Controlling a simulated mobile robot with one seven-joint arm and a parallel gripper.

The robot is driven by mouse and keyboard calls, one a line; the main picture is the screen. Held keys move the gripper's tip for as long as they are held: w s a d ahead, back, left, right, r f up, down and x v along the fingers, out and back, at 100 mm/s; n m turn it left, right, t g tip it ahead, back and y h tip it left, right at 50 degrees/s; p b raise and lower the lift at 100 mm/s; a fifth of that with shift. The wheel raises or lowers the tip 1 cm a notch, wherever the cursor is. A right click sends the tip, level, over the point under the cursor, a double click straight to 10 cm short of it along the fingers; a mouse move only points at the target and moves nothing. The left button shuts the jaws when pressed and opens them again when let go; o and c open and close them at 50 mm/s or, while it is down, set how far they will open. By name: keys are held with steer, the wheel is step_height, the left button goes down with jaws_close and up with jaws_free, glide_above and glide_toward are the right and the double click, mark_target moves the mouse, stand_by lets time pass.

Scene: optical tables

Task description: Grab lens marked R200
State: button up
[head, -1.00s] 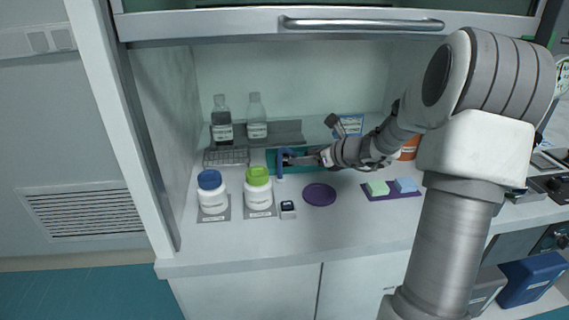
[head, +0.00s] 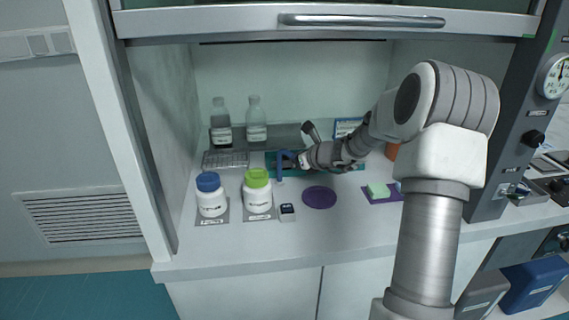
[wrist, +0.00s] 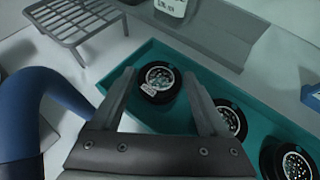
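Several round lenses in black mounts lie in a teal tray (wrist: 185,62). One lens (wrist: 158,82) shows between my fingers in the wrist view, with a small label whose text I cannot read. Two more lenses, a middle one (wrist: 229,122) and a right one (wrist: 294,166), lie to its right, with no readable marking, so I cannot tell which is R200. My gripper (wrist: 159,73) is open, its fingers apart on either side of the first lens; contact is not clear. In the head view the arm mostly hides the tray (head: 270,168) and the lenses.
A blue curved object (wrist: 38,95) stands close left of my gripper; it also shows in the head view (head: 281,158). A wire rack (wrist: 75,22) and bottles (head: 256,120) are behind. White jars (head: 257,195) and a purple disc (head: 319,197) stand in front.

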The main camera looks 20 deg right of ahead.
steer(key=c, duration=1)
steer(key=shift+r, duration=0.1)
